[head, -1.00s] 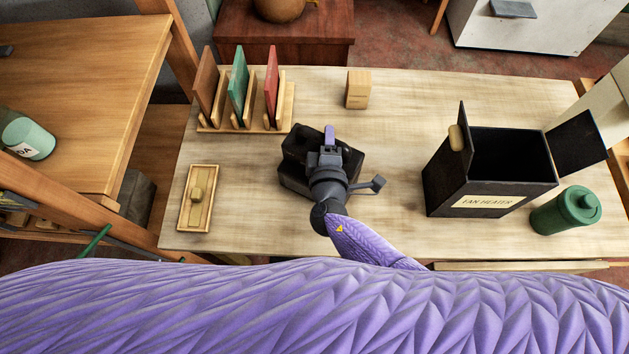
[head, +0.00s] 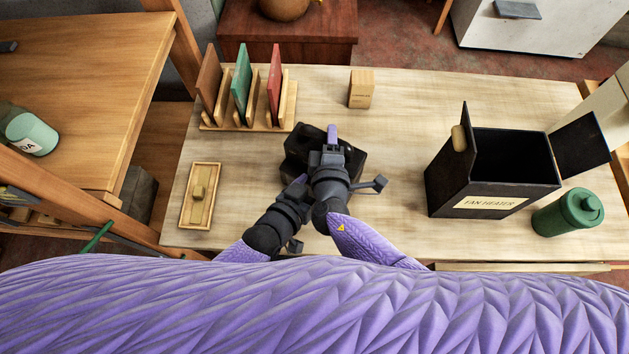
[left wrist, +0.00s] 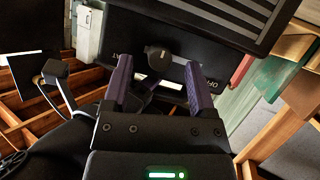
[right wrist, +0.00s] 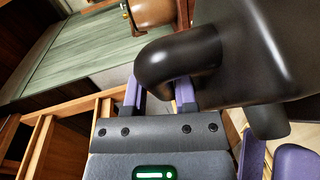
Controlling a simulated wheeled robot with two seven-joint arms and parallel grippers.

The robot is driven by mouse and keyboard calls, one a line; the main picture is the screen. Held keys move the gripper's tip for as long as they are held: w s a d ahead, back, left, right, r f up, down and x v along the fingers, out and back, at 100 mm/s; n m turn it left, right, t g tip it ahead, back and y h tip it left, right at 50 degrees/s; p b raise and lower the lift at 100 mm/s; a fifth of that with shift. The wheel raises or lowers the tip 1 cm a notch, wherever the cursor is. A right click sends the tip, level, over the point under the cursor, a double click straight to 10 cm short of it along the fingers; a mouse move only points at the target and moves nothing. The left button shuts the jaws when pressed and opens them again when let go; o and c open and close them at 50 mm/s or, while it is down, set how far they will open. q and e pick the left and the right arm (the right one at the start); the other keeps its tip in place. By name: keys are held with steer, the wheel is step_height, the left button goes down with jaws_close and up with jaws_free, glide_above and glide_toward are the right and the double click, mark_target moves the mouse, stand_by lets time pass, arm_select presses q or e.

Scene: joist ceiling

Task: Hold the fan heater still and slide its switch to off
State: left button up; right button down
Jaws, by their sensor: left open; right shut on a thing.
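The black fan heater (head: 297,152) sits on the pale table, partly hidden under my grippers. My right gripper (head: 332,138) is shut on its thick black handle (right wrist: 178,58), which the right wrist view shows between the fingers. My left gripper (head: 302,182) is at the heater's near left side in the head view. In the left wrist view its purple fingers (left wrist: 158,78) are open, facing the heater's dark face (left wrist: 225,70). A dark switch knob (left wrist: 156,58) shows between them, near pale strips and partly hidden lettering. I cannot tell whether the fingers touch it.
An open black box (head: 440,192) labelled FAN HEATER stands at the right, beside a green canister (head: 567,213). A wooden rack (head: 245,125) with upright boards, a small wooden block (head: 361,90) and a wooden tray (head: 186,218) are also on the table. The table between heater and box is clear.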

arm_select(q)
steer(key=shift+w+d+f, duration=0.15)
steer(key=shift+w+d, duration=0.05)
steer(key=shift+w, duration=0.1)
jaws_close()
steer(key=shift+a, duration=0.1)
stand_by(1.2)
